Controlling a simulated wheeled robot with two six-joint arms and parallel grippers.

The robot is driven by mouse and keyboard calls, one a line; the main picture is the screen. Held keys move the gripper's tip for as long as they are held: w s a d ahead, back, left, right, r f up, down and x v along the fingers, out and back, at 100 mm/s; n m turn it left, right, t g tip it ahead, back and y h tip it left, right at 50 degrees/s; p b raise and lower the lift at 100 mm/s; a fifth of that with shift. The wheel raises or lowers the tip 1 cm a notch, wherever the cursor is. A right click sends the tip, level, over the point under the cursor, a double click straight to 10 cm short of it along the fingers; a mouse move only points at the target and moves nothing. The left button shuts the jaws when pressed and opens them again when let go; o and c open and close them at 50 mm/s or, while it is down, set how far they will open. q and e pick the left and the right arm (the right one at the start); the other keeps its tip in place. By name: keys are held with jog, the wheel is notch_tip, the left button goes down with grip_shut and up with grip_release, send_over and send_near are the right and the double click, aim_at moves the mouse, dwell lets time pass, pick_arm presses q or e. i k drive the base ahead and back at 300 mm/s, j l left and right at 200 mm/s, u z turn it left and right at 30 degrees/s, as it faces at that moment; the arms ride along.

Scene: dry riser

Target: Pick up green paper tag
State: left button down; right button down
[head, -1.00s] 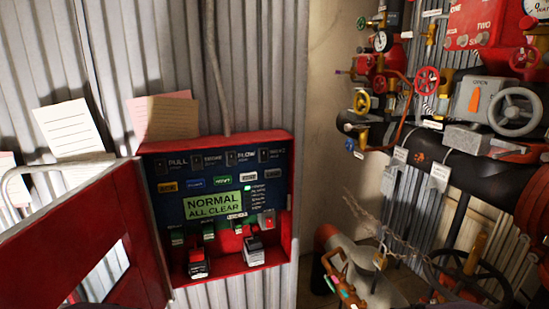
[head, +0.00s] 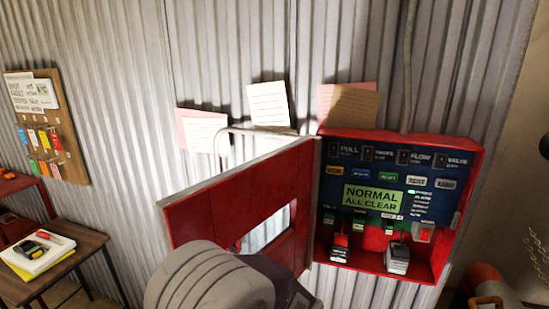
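Small coloured tags hang in rows on a brown board (head: 70,165) on the corrugated wall at the far left of the head view. A small green tag (head: 45,168) seems to hang in the lower row, among red and orange ones; it is too small to make out well. A grey rounded link of my own arm rises at the bottom centre, in front of the red cabinet door. Neither gripper shows, so what they hold is hidden.
An open red cabinet (head: 468,200) with a "NORMAL ALL CLEAR" panel is right of centre, its door (head: 190,218) swung left. A wooden table (head: 85,250) with papers and a dark device stands below the board. Paper notes (head: 268,104) are on the wall.

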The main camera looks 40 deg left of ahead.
aim_at(35, 169)
jog(key=k+j+u, duration=0.1)
jog(key=k, duration=0.4)
jog(key=k+j+u, duration=0.1)
jog(key=k, duration=0.4)
jog(key=k+j+u, duration=0.1)
jog(key=k+j, duration=0.2)
jog(key=k, duration=0.2)
jog(key=k+j, duration=0.25)
jog(key=k, duration=0.2)
jog(key=k+j+u, duration=0.15)
jog(key=j, duration=0.75)
jog(key=k+j+u, duration=0.2)
jog(key=j, duration=0.7)
jog(key=k+j+u, duration=0.15)
jog(key=j, duration=0.8)
jog(key=k+j+u, duration=0.15)
jog(key=j, duration=0.8)
jog(key=i+j, duration=0.4)
jog(key=j, duration=0.15)
jog(key=i+j+u, duration=0.15)
jog(key=i+j, duration=0.25)
jog(key=j, duration=0.15)
